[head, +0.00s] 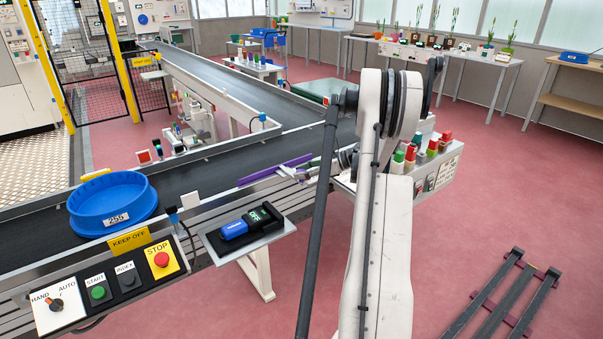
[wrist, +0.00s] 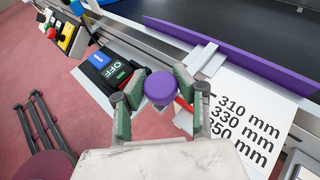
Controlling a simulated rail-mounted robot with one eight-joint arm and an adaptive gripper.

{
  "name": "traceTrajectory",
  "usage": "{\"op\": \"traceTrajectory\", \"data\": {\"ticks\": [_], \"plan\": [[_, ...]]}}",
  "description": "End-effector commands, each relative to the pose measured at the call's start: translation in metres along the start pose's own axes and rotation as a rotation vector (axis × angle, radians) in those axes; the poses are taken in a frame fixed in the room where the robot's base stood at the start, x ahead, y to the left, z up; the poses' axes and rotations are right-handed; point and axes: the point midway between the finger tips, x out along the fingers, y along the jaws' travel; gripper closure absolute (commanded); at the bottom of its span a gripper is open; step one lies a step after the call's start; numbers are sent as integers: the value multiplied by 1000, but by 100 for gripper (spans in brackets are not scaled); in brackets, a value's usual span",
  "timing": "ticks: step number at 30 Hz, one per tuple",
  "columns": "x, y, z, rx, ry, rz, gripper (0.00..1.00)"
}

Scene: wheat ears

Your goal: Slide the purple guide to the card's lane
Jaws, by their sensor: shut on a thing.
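The purple guide (wrist: 230,55) is a long flat bar along the belt edge in the wrist view; in the head view its purple strip (head: 272,171) lies at the belt's near side. My gripper (wrist: 158,95) is shut on a purple knob (wrist: 160,88), between its green-padded fingers. The link between knob and guide is hidden. A white plate (wrist: 236,118) printed 310, 330 and 350 mm lies right of the fingers, partly covered by them. A pale metal bracket (wrist: 204,56) sits beside the guide. In the head view my arm hides the gripper. I cannot identify the lane card.
A blue round tub (head: 112,203) labelled 255 sits on the dark belt (head: 190,178). A blue-and-black device (head: 250,222) reading OFF lies on a side shelf. The control panel (head: 105,285) has a red stop button. Several coloured-capped items (head: 422,148) stand right of my arm.

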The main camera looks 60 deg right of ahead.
Motion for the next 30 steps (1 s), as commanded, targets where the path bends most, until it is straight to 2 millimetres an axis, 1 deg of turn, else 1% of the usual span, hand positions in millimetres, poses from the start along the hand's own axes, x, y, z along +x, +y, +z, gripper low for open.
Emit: {"op": "traceTrajectory", "data": {"ticks": [6,13,14,18,26,30], "plan": [[14,-14,5,-1,-1,-1,100],[13,-14,6,0,-1,-1,100],[13,-14,6,0,-1,-1,69],[13,-14,6,0,-1,-1,50],[12,-14,6,0,0,-1,50],[4,-15,5,1,0,-2,50]]}}
